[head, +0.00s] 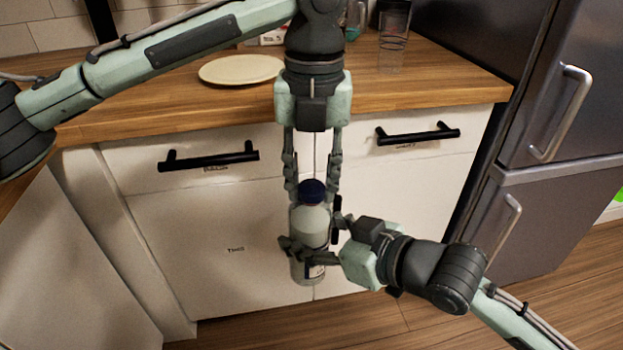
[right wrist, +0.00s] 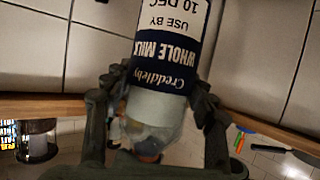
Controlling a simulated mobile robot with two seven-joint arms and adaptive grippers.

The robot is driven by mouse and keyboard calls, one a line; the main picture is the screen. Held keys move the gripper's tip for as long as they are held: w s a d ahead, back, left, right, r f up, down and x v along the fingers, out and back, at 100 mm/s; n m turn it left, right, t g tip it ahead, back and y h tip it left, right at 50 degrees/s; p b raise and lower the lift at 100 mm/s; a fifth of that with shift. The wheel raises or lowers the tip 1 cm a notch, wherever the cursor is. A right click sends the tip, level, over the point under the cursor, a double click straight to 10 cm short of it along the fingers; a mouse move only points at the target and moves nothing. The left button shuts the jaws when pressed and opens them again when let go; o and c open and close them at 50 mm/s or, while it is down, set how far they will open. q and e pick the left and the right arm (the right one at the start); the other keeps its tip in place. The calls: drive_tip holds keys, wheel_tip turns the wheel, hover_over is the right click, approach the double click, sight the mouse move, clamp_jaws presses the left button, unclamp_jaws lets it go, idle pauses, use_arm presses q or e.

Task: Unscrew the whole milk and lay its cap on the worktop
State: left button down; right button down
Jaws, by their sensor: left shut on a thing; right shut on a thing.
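The whole milk bottle (head: 308,222) is upright in front of the cabinet, held off the floor, with its dark blue cap (head: 313,189) on top. Its blue and white label (right wrist: 170,52) reads "Whole Milk" in the right wrist view, upside down there. My left gripper (head: 313,195) points straight down from above, its fingers shut on the cap from both sides. My right gripper (head: 312,238) comes in from the lower right and is shut around the bottle's body. In the right wrist view the cap cannot be clearly made out.
The wooden worktop (head: 440,80) lies behind the bottle. Drawers with black handles (head: 208,156) are below. A grey fridge (head: 545,180) stands at the right.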

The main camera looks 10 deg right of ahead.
use_arm(q)
drive_tip(key=n, duration=0.7)
drive_tip(key=shift+d, duration=0.25)
drive_tip(key=n, duration=0.5)
drive_tip(key=shift+a+r, duration=0.1)
drive_tip(key=n, duration=0.8)
drive_tip(key=shift+a, duration=0.2)
drive_tip(key=n, duration=0.2)
drive_tip(key=shift+r+n, duration=0.1)
drive_tip(key=shift+n, duration=0.3)
drive_tip(key=n, duration=0.7)
drive_tip(key=shift+a, duration=0.2)
drive_tip(key=c, duration=2.3)
unclamp_jaws()
drive_tip(key=o, duration=0.4)
